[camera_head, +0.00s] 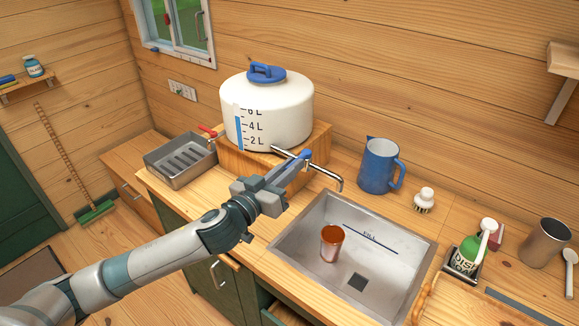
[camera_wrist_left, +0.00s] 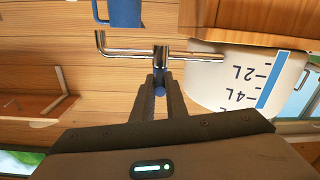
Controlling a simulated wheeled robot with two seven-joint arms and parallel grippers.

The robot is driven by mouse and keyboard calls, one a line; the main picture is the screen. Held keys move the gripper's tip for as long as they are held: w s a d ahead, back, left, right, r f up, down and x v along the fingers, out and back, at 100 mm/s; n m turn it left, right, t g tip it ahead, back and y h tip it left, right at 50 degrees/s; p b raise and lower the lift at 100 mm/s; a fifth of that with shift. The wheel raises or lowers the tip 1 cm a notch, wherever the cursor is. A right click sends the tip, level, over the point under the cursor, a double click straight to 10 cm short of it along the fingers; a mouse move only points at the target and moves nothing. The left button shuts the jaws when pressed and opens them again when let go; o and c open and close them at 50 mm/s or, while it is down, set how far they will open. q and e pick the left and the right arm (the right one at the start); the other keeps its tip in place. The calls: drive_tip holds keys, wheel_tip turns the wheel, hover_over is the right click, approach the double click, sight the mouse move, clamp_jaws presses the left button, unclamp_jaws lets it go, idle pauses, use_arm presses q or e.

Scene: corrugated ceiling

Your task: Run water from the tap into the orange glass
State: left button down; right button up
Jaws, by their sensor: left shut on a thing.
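The orange glass (camera_head: 331,243) stands upright in the metal sink (camera_head: 395,232); I cannot tell its fill level. The tap (camera_head: 318,170) is a chrome pipe from the white water tank (camera_head: 265,115). Its bent spout end hangs over the sink, above the glass in the picture. No stream of water shows. My left gripper (camera_head: 290,175) is shut on the tap's blue handle (camera_wrist_left: 160,86), whose end shows between the fingers (camera_wrist_left: 160,98) in the left wrist view. The fingers hide part of the handle in the head view. My right gripper is out of view.
A blue jug (camera_head: 380,166) stands behind the sink, with a scrub brush (camera_head: 424,200) beside it. A green soap bottle (camera_head: 468,252) and a metal cup (camera_head: 545,242) are at the right. A metal rack tray (camera_head: 181,160) sits left of the tank's wooden stand (camera_head: 232,163).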

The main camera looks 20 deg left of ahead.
use_arm(q)
drive_tip(key=shift+s+d+n+y, duration=0.1)
drive_tip(key=shift+d+n+y, duration=0.2)
drive_tip(key=shift+y, duration=0.2)
drive_tip(key=shift+a, duration=0.1)
drive_tip(key=c, duration=1.8)
unclamp_jaws()
drive_tip(key=shift+o, duration=0.2)
drive_tip(key=shift+s, duration=0.1)
drive_tip(key=p+v, duration=0.1)
drive_tip(key=v, duration=1.6)
drive_tip(key=shift+p, duration=0.3)
